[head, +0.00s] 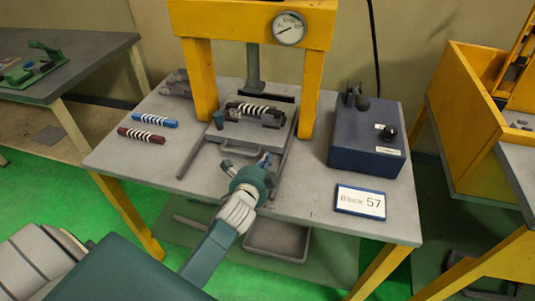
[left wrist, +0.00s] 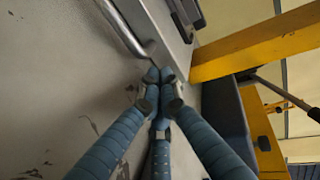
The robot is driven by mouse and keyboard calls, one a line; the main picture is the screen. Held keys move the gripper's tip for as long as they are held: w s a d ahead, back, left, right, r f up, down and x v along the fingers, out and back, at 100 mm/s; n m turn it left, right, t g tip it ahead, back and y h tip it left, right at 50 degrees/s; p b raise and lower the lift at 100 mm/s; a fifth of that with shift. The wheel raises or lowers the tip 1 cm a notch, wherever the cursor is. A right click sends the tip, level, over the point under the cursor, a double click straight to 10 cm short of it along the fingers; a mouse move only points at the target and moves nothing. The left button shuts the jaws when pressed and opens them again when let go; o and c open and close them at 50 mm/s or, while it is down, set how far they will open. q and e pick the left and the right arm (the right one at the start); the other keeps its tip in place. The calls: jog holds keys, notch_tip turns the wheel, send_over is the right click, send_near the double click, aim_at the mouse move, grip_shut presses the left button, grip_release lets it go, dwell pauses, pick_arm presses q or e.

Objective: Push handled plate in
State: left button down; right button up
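The grey handled plate (head: 212,140) lies on the workbench, partly under the yellow press frame. A dark fixture with a white-striped piece (head: 253,109) sits on top of it. Its bar handle (head: 230,152) is at the front edge; the handle also shows in the left wrist view (left wrist: 125,30). My left gripper (head: 265,160) is at the plate's front edge, to the right of the handle. In the left wrist view its fingers (left wrist: 160,76) are together with nothing between them, close to the plate's edge; contact cannot be told. My right gripper is not in view.
The yellow press (head: 314,75) with a gauge (head: 289,28) stands around the plate. A dark blue control box (head: 367,150) and a "Block 57" sign (head: 360,201) are at right. Blue (head: 155,119) and dark red (head: 140,135) striped pieces lie at left. The front left bench is clear.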

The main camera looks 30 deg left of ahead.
aim_at(270, 147)
pick_arm(q)
jog(key=shift+w+a, duration=0.2)
jog(key=shift+w, duration=0.85)
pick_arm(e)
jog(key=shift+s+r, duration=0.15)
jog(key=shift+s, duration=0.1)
pick_arm(q)
jog(key=shift+w+a+r, duration=0.1)
jog(key=shift+w+a, duration=0.1)
jog(key=shift+w, duration=0.5)
jog(key=shift+w+a+r, duration=0.1)
jog(key=shift+w+a, duration=0.1)
jog(key=shift+w, duration=0.5)
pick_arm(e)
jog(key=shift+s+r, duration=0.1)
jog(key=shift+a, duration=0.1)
pick_arm(q)
jog(key=shift+s+f+p, duration=0.1)
jog(key=shift+p, duration=0.2)
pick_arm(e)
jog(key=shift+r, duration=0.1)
